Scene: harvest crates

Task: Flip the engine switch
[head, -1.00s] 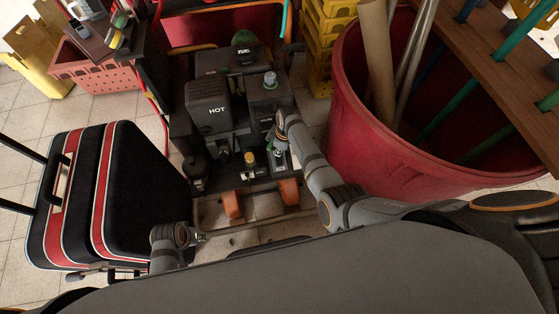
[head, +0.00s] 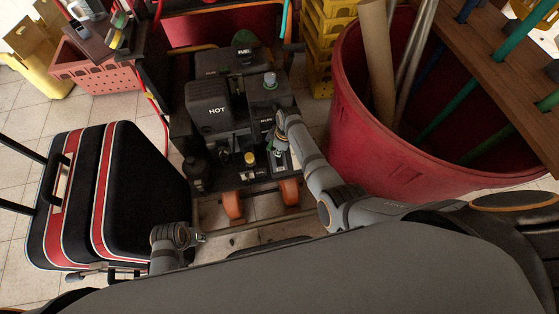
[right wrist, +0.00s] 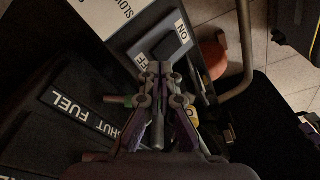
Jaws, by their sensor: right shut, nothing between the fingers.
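The engine (head: 212,112) is a dark machine with HOT and FUEL labels, at the middle of the head view. In the head view the right gripper (head: 276,143) is small and partly hidden over the engine's front. My left gripper (head: 201,238) is low beside the suitcase, too small to read.
A black suitcase with red stripes (head: 104,190) stands left of the engine. A large red bin (head: 400,160) holding tubes stands close to my right arm. Yellow crates (head: 318,50) are stacked behind. Orange wheels (head: 233,206) show at the engine's front.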

